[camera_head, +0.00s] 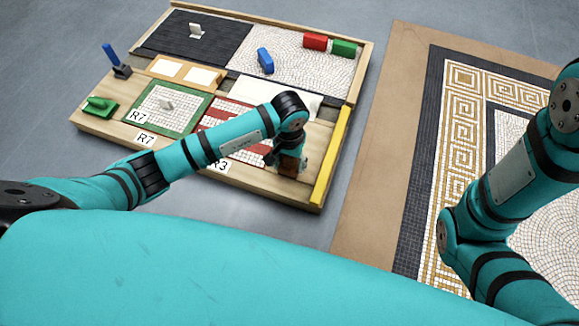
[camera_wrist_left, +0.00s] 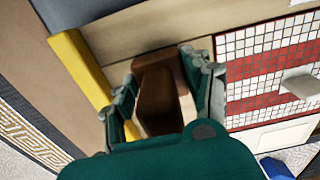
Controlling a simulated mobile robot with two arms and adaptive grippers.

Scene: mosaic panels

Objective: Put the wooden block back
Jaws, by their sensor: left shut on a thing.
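My left gripper (camera_head: 290,160) is over the front right corner of the wooden board. It is shut on the brown wooden block (camera_wrist_left: 162,95), which fills the space between the two fingers in the left wrist view. In the head view only a small part of the block (camera_head: 289,166) shows below the gripper. I cannot tell whether the block touches the board (camera_head: 312,140). My right arm shows at the right edge of the head view, but its gripper is out of view.
A yellow bar (camera_head: 331,158) lies along the board's right edge, beside the gripper. The red and white panel (camera_wrist_left: 268,70) is on the gripper's other side. A blue block (camera_head: 265,60), a red block (camera_head: 315,41) and a green block (camera_head: 344,48) lie farther back.

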